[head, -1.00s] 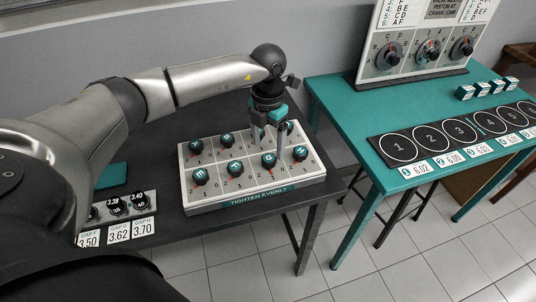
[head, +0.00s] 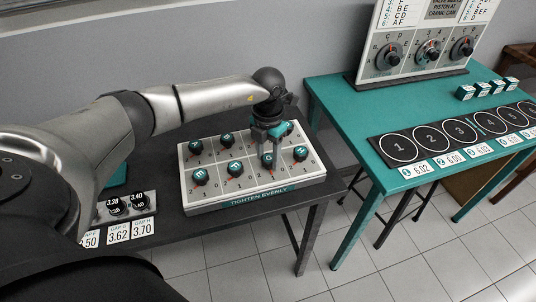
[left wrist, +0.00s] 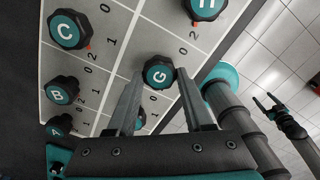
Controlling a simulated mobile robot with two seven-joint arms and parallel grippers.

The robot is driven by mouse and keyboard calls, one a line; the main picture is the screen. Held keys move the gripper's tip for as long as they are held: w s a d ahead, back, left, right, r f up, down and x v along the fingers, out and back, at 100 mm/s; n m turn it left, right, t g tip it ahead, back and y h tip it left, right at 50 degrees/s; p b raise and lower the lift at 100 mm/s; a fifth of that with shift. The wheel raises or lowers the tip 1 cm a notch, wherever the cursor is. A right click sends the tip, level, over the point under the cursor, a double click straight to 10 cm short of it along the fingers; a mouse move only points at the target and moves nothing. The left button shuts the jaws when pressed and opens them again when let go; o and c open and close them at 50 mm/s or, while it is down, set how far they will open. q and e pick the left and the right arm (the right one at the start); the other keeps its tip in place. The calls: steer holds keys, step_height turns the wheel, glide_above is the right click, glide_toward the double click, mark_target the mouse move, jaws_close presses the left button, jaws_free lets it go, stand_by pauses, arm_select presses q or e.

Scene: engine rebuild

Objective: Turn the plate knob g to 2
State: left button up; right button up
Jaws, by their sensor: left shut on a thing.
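The plate (head: 256,196) is a pale board with two rows of dark knobs with teal lettered caps. Knob g (left wrist: 160,72) stands in the front row, between knob F (head: 235,168) and knob H (head: 301,153). My left gripper (head: 268,158) reaches down over it and is shut on it, hiding most of it in the head view. In the left wrist view the two fingers stand on either side of its cap, with the letter G facing the camera. I cannot make out which number its pointer faces.
Knob C (left wrist: 67,30) and knob B (left wrist: 60,90) stand close by. A teal table (head: 345,134) at right bears a strip of numbered circles and a dial board. Tiled floor lies between and below.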

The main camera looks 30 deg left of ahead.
arm_select(q)
jaws_close()
stand_by(0.3)
steer(key=m+b, duration=0.2)
steer(key=m, duration=0.3)
steer(key=shift+w+a+m, duration=0.1)
steer(key=shift+m, duration=0.3)
steer(key=m+b, duration=0.2)
steer(key=m, duration=0.4)
steer(key=shift+w, duration=0.1)
stand_by(0.4)
steer(key=o, duration=0.6)
jaws_free()
steer(key=shift+r, duration=0.1)
